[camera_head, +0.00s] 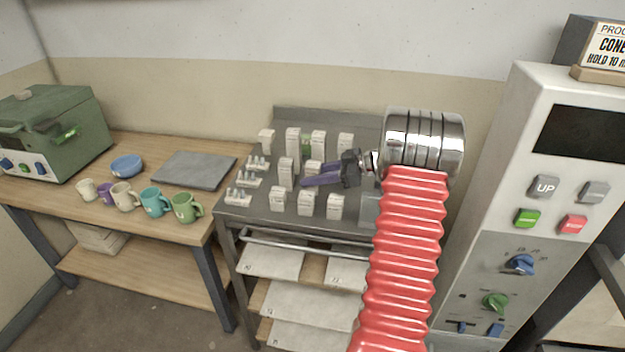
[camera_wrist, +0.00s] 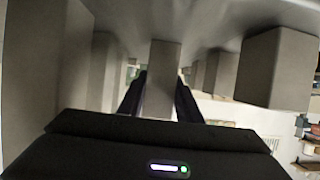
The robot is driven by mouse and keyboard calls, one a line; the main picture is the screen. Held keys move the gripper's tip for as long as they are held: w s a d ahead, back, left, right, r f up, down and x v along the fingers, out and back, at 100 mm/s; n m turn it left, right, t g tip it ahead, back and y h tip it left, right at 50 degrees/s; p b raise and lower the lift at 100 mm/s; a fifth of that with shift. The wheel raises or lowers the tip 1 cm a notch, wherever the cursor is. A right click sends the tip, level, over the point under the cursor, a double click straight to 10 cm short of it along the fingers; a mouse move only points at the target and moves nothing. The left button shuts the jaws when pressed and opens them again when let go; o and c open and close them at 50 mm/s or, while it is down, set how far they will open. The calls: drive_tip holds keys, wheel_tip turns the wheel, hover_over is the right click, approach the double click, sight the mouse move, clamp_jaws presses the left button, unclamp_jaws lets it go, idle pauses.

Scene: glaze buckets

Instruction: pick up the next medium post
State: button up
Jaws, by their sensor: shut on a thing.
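Several pale posts of different heights stand upright on a grey metal cart top (camera_head: 245,214). My gripper (camera_head: 306,181), with dark purple fingers, reaches in from the right, low among them. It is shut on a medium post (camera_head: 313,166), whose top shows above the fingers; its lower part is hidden. In the wrist view the held post (camera_wrist: 164,70) stands between my two dark fingers (camera_wrist: 160,88), its end against the grey surface. Another medium post (camera_head: 286,172) stands just left of my fingertips. I cannot tell any gap under the held post.
Taller posts (camera_head: 293,139) stand behind and short posts (camera_head: 306,204) in front, close to my gripper. Small stilts (camera_head: 245,181) lie at the cart's left. A wooden table (camera_head: 140,147) with mugs and a grey slab stands left. A control cabinet (camera_head: 500,180) stands right.

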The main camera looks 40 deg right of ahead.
clamp_jaws()
wheel_tip(320, 180, up, 10)
drive_tip(key=shift+r, duration=0.1)
idle(0.5)
drive_tip(key=shift+a, duration=0.1)
idle(0.4)
